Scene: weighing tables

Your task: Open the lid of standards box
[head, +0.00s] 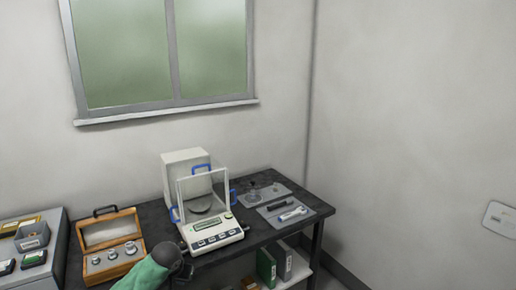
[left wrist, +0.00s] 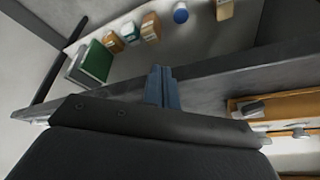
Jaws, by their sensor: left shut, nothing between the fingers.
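The standards box (head: 113,262) is a wooden case at the left of the dark table. Its lid (head: 108,232) stands raised at the back, with a dark handle on its top edge. Several metal weights sit inside. My left gripper (head: 186,268) is in front of the table's front edge, right of the box and apart from it. In the left wrist view my left gripper's blue fingers (left wrist: 163,88) are together with nothing between them. Part of the wooden box (left wrist: 285,104) shows at that view's right edge. My right gripper is not in view.
A balance (head: 207,215) with a glass shield stands right of the box. A grey tray (head: 310,211) with small tools lies farther right. A grey cabinet (head: 55,250) with small boxes is at the left. Under the table, a shelf holds a green binder (left wrist: 96,62) and several containers.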

